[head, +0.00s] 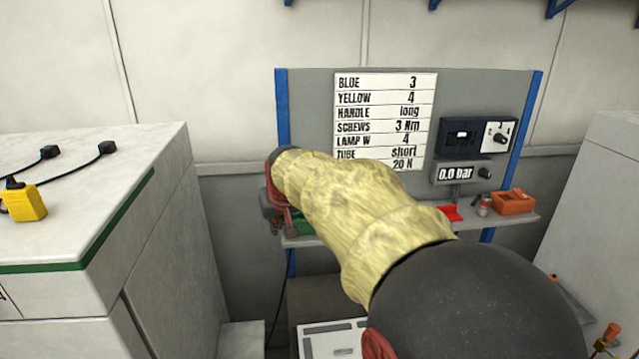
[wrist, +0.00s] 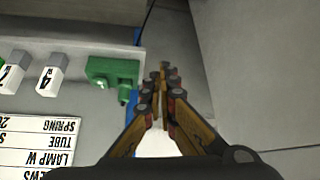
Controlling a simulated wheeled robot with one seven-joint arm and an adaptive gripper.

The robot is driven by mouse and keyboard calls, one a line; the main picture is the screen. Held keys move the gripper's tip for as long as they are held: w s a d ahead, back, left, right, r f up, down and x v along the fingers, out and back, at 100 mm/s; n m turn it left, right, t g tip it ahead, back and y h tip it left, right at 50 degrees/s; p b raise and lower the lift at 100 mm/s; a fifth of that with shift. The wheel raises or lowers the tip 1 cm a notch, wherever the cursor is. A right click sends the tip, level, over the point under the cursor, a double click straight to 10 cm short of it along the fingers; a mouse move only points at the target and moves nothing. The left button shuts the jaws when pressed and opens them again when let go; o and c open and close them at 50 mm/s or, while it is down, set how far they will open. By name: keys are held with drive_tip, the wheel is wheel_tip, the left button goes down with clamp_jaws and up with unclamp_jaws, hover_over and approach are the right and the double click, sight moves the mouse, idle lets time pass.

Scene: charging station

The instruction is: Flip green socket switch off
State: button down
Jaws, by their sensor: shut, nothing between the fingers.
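The green socket (wrist: 114,74) is a blocky green unit at the end of the shelf in the wrist view. In the head view only a green part (head: 299,223) of it shows, below my arm. Its switch position cannot be made out. My gripper (wrist: 165,70) is shut and empty, its fingertips together just right of the green socket in the wrist view, with a small gap in the picture. In the head view my gripper (head: 283,229) is at the shelf's left end, partly hidden by my yellow-sleeved arm.
Numbered white blocks (wrist: 53,75) stand beside the socket. A label board (head: 385,115) hangs behind my arm, and a pressure display (head: 461,173) is at right. An orange box (head: 513,202) sits on the shelf. A white cabinet (head: 90,190) stands left, with a floor gap between.

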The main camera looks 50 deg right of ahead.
drive_tip(key=w+d+r+m+h+p, duration=0.1)
drive_tip(key=d+r+p, duration=0.1)
drive_tip(key=d, duration=0.8)
drive_tip(key=w+d+r+m+p, duration=0.1)
drive_tip(key=d+p, duration=0.3)
drive_tip(key=d, duration=0.6)
drive_tip(key=shift+w+r+m+h, duration=0.25)
drive_tip(key=shift+r+m+h, duration=0.05)
drive_tip(key=shift+r+h, duration=0.1)
drive_tip(key=shift+d, duration=0.1)
drive_tip(key=p+x, duration=0.1)
drive_tip(key=x, duration=0.9)
drive_tip(key=shift+f, duration=0.25)
drive_tip(key=shift+s+f+p, duration=0.25)
drive_tip(key=shift+f+p, duration=0.05)
drive_tip(key=shift+f, duration=0.85)
drive_tip(key=shift+s+f, duration=0.1)
drive_tip(key=shift+f, duration=0.6)
drive_tip(key=shift+a, duration=0.25)
